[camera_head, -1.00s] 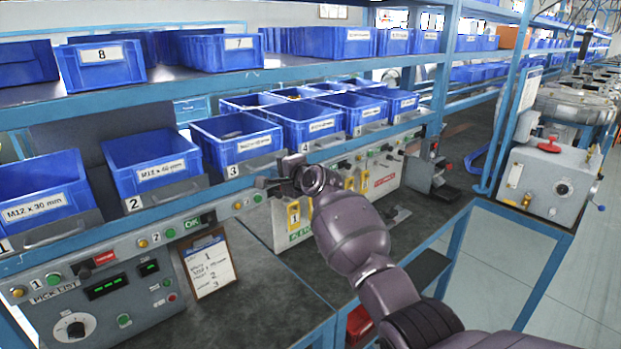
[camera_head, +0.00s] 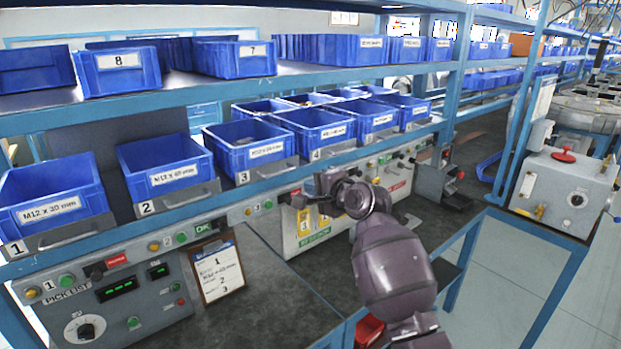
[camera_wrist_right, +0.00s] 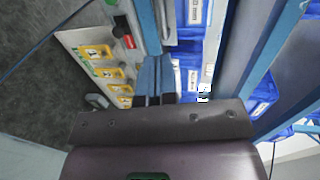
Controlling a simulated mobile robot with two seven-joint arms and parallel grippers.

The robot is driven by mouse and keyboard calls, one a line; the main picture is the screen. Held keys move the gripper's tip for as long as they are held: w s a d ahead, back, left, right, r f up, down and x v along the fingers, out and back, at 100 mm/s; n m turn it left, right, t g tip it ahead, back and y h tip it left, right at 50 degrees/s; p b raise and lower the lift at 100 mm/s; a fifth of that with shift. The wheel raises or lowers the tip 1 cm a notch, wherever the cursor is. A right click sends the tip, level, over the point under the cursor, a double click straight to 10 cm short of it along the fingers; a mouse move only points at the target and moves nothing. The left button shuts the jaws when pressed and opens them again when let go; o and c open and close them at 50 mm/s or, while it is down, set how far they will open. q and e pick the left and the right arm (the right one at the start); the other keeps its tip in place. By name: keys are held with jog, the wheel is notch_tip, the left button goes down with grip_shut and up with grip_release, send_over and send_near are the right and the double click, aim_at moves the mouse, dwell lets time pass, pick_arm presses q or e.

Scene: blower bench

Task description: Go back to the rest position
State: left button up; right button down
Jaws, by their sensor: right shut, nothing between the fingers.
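My right gripper (camera_head: 306,194) is in front of the bench's button rail, near the middle of the head view. Its fingers are small and partly turned away there. In the right wrist view my right gripper (camera_wrist_right: 153,100) shows its two fingers close together with nothing between them. My right arm comes in from the lower right of the head view. My left gripper is not in view.
Blue bins (camera_head: 180,167) stand in a row behind the rail. A pick-list panel (camera_head: 120,300) and a clipboard (camera_head: 219,271) are at the lower left. A grey box with yellow switches (camera_head: 303,222) is behind my gripper. A blue frame post (camera_head: 455,262) stands right of my arm.

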jog(key=d+r+n+t+h, duration=0.2)
jog(key=d+r+n+t, duration=0.2)
jog(key=n, duration=0.3)
jog(key=s+d+f+n+h, duration=0.3)
jog(key=s+d+f, duration=0.5)
jog(key=f, duration=0.3)
jog(key=s+d+f+g+h, duration=0.1)
jog(key=s+d+f, duration=0.3)
jog(key=s+f, duration=0.5)
jog(key=s+d+f+n+g+h, duration=0.1)
jog(key=s+d+f, duration=0.3)
jog(key=s+f, duration=0.5)
jog(key=s+d+f+g+h, duration=0.2)
jog(key=s+f, duration=0.7)
jog(key=s, duration=0.6)
jog(key=shift+s+d+f+n+g, duration=0.3)
jog(key=shift+d+g, duration=0.3)
jog(key=shift+d, duration=0.35)
jog(key=shift+w, duration=0.1)
